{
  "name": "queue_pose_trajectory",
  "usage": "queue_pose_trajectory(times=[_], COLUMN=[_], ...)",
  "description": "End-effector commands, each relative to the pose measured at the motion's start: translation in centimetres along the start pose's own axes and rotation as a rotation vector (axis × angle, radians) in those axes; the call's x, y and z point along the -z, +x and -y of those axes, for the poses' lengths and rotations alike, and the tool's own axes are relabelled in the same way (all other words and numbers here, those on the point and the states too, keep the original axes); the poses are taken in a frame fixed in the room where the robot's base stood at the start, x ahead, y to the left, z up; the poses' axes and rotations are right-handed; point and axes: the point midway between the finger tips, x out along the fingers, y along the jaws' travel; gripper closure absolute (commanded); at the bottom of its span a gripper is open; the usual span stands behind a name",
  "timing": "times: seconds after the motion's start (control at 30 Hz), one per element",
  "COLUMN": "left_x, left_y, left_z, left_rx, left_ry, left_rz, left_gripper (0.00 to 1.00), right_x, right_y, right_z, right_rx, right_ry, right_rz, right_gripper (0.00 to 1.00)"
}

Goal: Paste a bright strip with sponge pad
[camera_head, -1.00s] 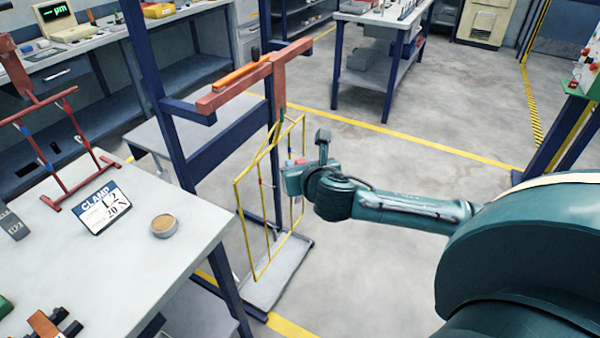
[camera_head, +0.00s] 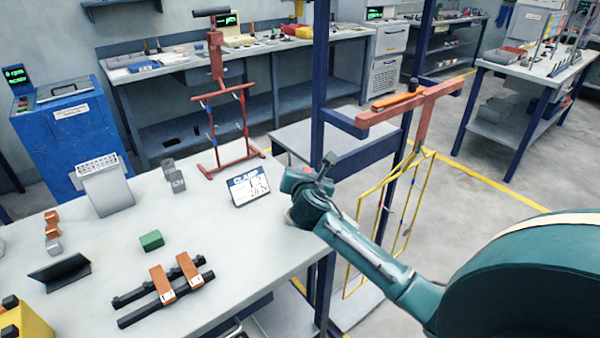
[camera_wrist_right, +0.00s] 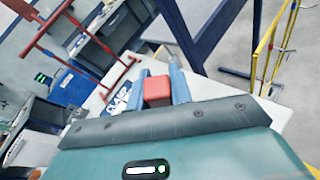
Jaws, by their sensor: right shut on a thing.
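My right gripper (camera_head: 302,179) is above the right edge of the white table, beside the CLAMP card (camera_head: 248,186). In the right wrist view its two blue fingers are shut on a small red block (camera_wrist_right: 157,91); I cannot tell whether it is the sponge pad. The yellow wire frame (camera_head: 364,214) hangs from the red bar (camera_head: 410,108), partly behind my right arm. It also shows in the right wrist view (camera_wrist_right: 266,48). I cannot make out a bright strip. My left gripper is not in view.
A red rack (camera_head: 229,163) stands on the white table (camera_head: 215,240). Orange clamps on black bars (camera_head: 160,291), a green block (camera_head: 151,240), grey blocks and a grey holder (camera_head: 105,190) also stand there. The blue post (camera_head: 320,70) is close behind the gripper.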

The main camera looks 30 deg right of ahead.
Motion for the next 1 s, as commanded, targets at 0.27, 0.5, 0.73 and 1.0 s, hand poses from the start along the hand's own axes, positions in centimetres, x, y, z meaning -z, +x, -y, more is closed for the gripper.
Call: queue_pose_trajectory(times=[0.27,0.5,0.73,1.0], left_x=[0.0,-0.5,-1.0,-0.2], left_y=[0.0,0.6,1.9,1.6], left_z=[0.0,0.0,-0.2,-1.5], left_rx=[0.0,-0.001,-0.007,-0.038], left_ry=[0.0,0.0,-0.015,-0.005], left_rz=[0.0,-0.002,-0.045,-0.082], left_gripper=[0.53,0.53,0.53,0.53], right_x=[0.7,2.8,5.2,5.7], right_y=[0.4,1.0,1.7,1.9], right_z=[0.5,1.2,2.0,2.2], right_rx=[0.012,0.01,0.01,0.009], right_ry=[0.016,0.016,0.016,0.014], right_rz=[0.009,0.008,0.01,0.009], right_gripper=[1.0,1.0,1.0,1.0])
